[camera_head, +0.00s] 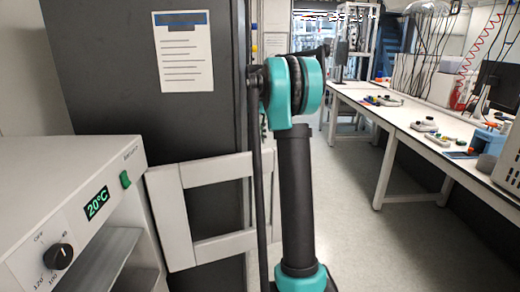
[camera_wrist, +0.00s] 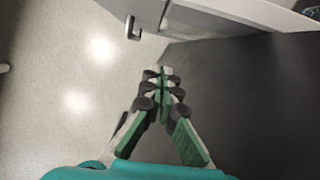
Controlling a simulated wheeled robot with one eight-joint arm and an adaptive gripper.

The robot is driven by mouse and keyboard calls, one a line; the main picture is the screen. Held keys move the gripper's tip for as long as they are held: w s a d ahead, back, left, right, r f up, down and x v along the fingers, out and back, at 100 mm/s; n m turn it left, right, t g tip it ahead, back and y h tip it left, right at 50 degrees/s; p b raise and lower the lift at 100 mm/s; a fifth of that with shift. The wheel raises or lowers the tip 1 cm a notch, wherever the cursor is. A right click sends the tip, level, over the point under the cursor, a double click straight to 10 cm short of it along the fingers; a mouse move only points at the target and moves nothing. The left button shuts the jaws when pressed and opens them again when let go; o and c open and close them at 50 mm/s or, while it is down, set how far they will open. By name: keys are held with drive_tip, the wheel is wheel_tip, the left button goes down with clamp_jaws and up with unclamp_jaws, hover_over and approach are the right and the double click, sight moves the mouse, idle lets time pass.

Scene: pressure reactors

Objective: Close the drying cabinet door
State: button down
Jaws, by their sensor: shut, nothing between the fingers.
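The drying cabinet (camera_head: 75,225) stands at the lower left in the head view, with a lit 20°C display and a black knob. Its white-framed door (camera_head: 170,215) with a window stands open, swung out to the right, and a grey shelf shows inside the cabinet. My arm crosses in front of the door's right end and hides part of it. In the wrist view my gripper (camera_wrist: 162,78) is shut and empty, above the floor. A pale framed panel, seemingly the door (camera_wrist: 215,22), shows at the top with a small metal handle-like part (camera_wrist: 132,28), apart from the fingertips.
A tall dark cabinet or panel (camera_head: 110,80) with a paper notice (camera_head: 184,50) stands behind the door. A long white workbench (camera_head: 400,112) with small devices runs along the right. The floor (camera_head: 380,245) between is clear.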

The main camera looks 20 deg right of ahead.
sight(267, 163)
drive_tip(key=shift+s+d+f, duration=0.1)
drive_tip(key=shift+s+f, duration=0.95)
drive_tip(key=shift+f, duration=0.4)
drive_tip(key=shift+s+d+f, duration=0.1)
drive_tip(key=shift+s+f, duration=0.9)
drive_tip(key=shift+f, duration=0.4)
drive_tip(key=shift+s+d+f, duration=0.1)
drive_tip(key=shift+s+f, duration=0.95)
drive_tip(key=shift+f, duration=0.4)
